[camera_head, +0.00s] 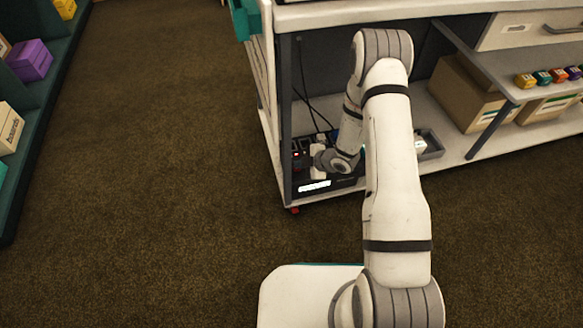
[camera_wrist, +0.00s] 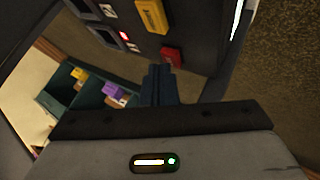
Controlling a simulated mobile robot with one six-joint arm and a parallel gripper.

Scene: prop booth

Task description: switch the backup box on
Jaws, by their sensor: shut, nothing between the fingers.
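A dark box (camera_head: 342,184), seemingly the backup box, sits at the left end of the cart's lower shelf. A bright white strip shows on its front, and a small red light shows near its left side. In the wrist view, a dark panel (camera_wrist: 190,42) fills the top. It bears square switches (camera_wrist: 105,38) with a lit red lamp beside one, a yellow block (camera_wrist: 153,16) and a red part (camera_wrist: 172,56). My gripper (camera_wrist: 159,72) is shut and empty, its fingertips just below the red part. I cannot tell whether they touch it. My wrist partly hides the box in the head view.
The cart's upper board (camera_head: 325,14) overhangs the box, and a dark post (camera_head: 285,110) stands at its left. Black cables hang behind. A grey tray (camera_head: 432,146) and cardboard boxes (camera_head: 465,95) are to the right. The carpet (camera_head: 165,190) at left is clear.

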